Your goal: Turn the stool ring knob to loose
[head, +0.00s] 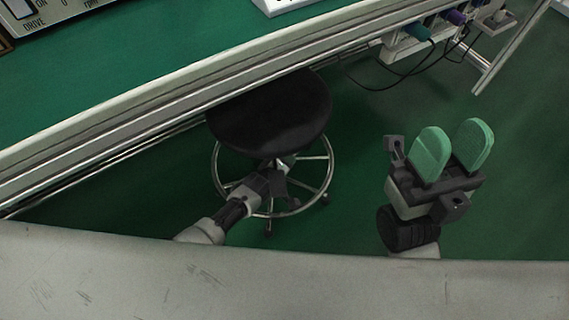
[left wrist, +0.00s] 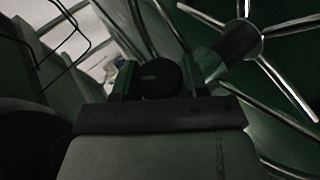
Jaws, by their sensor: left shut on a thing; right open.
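A stool with a round black seat (head: 270,110) stands below the bench edge, with a chrome foot ring (head: 329,178) around its column. My left gripper (head: 278,172) reaches under the front of the seat, close to the column. In the left wrist view, its fingers are shut on a round black knob (left wrist: 161,76), one finger on each side. The seat and my gripper hide the knob in the head view. Any marking for its setting is not readable. My right gripper (head: 452,152), with green finger pads, is open and empty to the right of the stool.
A green-topped bench (head: 150,75) with a pale metal edge runs diagonally above and behind the stool. Dark cables (head: 385,85) hang from a box with coloured plugs (head: 418,33) at upper right. A pale surface (head: 300,290) crosses the front. Green floor is clear at right.

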